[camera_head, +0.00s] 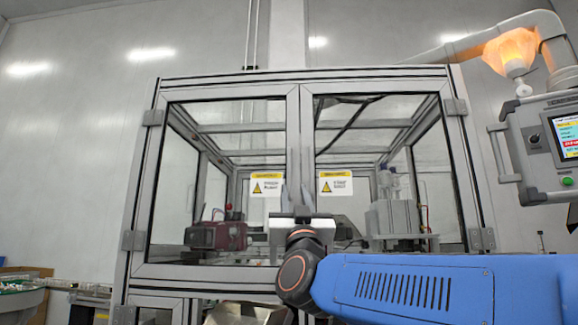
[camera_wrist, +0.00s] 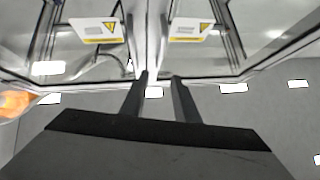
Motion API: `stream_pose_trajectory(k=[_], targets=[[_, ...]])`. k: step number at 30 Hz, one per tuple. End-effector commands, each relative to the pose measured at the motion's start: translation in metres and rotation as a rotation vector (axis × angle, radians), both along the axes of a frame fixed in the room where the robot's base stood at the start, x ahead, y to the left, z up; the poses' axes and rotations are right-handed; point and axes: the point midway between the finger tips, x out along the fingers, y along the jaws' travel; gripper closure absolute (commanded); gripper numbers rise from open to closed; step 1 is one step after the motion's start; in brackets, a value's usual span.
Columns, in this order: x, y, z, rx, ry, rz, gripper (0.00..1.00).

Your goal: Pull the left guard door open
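The left guard door (camera_head: 293,118) is a glazed panel in a grey metal frame. It appears shut, with its inner edge meeting the right guard door (camera_head: 308,120) at the middle. My gripper (camera_head: 301,152) is raised in front of this meeting line, its two fingers pointing at the doors. In the wrist view the scene is upside down, so the left door's warning label (camera_wrist: 189,29) shows on the right. There my gripper (camera_wrist: 160,76) has a clear gap between its fingers and holds nothing. A handle is not clearly visible; my gripper covers part of the door edges.
A control panel with a screen (camera_head: 568,135) hangs at the right, beneath an orange lit lamp (camera_head: 510,50). A dark red machine (camera_head: 216,236) and a grey unit (camera_head: 394,215) stand inside the enclosure. A conveyor (camera_head: 82,290) lies at the lower left.

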Motion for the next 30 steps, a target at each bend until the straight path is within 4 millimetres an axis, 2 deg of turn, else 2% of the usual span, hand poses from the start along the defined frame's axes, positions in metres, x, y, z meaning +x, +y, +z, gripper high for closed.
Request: stream_pose_trajectory(k=[21, 30], targets=[[0.088, 0.014, 0.087, -0.001, 0.001, -0.001, 0.72], [0.108, 0.018, 0.108, -0.002, 0.002, 0.001, 0.72]])
